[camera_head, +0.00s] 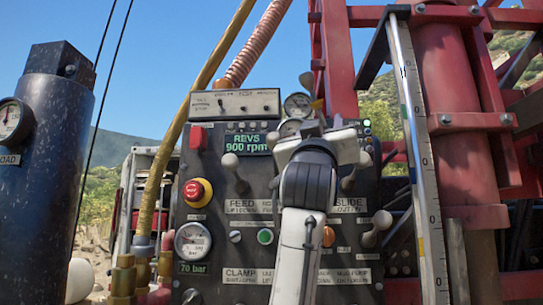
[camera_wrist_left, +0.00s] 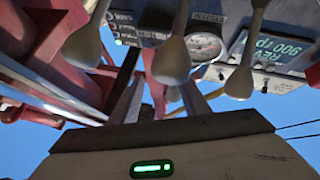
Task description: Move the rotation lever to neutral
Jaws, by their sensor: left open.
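The control panel (camera_head: 258,225) stands upright in front of me. My left gripper (camera_head: 316,120) is open in front of its upper middle and hides part of it. In the left wrist view, my two grey fingers (camera_wrist_left: 160,95) point at the panel, with a grey lever knob (camera_wrist_left: 172,60) in the picture between them. I cannot tell whether they touch it. A small upside-down label (camera_wrist_left: 208,17), which seems to read ROTATION, lies near this lever. A second lever (camera_wrist_left: 240,82) hangs to its right and a third (camera_wrist_left: 84,46) to its left. My right gripper is not in view.
The FEED lever (camera_head: 230,170), an emergency stop (camera_head: 197,192) and a pressure gauge (camera_head: 192,241) are on the panel's left. The REVS display (camera_head: 252,143) reads 900 rpm. A steel cylinder (camera_head: 420,150) and red frame stand close on the right. Hoses (camera_head: 165,175) run up the left.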

